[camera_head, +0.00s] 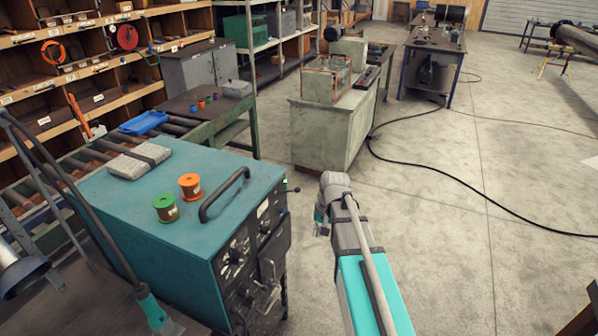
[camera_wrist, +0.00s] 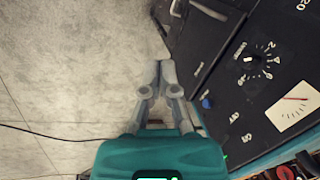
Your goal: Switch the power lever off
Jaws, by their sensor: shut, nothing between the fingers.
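The teal power machine (camera_head: 150,215) stands at the left with its dark front panel facing right. A small dark lever (camera_head: 293,189) sticks out from the panel's far upper corner, close to a small green light (camera_head: 285,182). In the wrist view, a dark blue knob (camera_wrist: 207,102) stands out from the panel (camera_wrist: 250,95); I cannot tell if it is the lever's end. My gripper (camera_wrist: 160,63) is shut and empty, in front of the panel and left of that knob, apart from it. In the head view my gripper (camera_head: 321,226) is partly hidden by my wrist.
A curved handle (camera_head: 224,194), a green spool (camera_head: 165,208) and an orange spool (camera_head: 190,186) are on the machine's top. The panel carries dials and a meter (camera_wrist: 295,108). A grey cabinet (camera_head: 328,130) stands beyond. The floor (camera_head: 480,240) to the right is mostly clear, with a black cable (camera_head: 455,182).

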